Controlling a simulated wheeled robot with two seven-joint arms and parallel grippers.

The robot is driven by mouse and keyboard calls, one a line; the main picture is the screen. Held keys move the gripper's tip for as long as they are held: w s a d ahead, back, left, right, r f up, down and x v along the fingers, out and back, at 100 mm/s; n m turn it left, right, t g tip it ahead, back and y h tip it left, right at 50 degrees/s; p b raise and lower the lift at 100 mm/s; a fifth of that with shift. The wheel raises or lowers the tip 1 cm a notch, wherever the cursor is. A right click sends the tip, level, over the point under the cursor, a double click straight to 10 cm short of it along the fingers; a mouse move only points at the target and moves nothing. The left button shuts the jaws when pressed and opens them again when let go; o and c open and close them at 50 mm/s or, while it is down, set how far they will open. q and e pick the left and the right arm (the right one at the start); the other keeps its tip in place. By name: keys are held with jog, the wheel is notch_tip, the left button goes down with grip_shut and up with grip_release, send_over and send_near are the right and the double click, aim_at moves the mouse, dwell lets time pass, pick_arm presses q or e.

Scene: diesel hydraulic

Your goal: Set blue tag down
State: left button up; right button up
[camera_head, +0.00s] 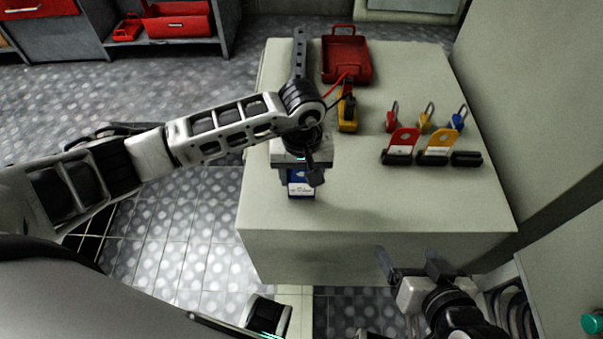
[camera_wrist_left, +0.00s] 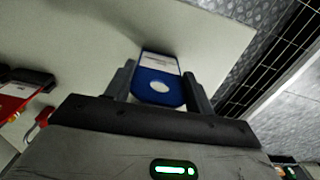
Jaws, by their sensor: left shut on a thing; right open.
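The blue tag (camera_head: 301,186) has a white label and hangs below my left gripper (camera_head: 300,178), near the left front part of the pale table (camera_head: 400,210). In the left wrist view the blue tag (camera_wrist_left: 158,82), with a round hole, sits between the two fingers of my left gripper (camera_wrist_left: 160,88), which is shut on it. I cannot tell whether the tag's lower edge touches the table top. A black holder (camera_head: 466,159) with no tag in it stands at the right of the row. My right gripper (camera_head: 417,262) is open and empty in front of the table's front face.
A red tag (camera_head: 403,141) and a yellow tag (camera_head: 439,142) stand in black holders. Red, yellow and blue padlocks (camera_head: 425,118) stand behind them. A yellow meter (camera_head: 348,112) and a red tray (camera_head: 346,60) lie farther back. The table's front middle is clear.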

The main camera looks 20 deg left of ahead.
pick_arm(q)
jog(key=shift+f, duration=0.1)
jog(key=o, duration=1)
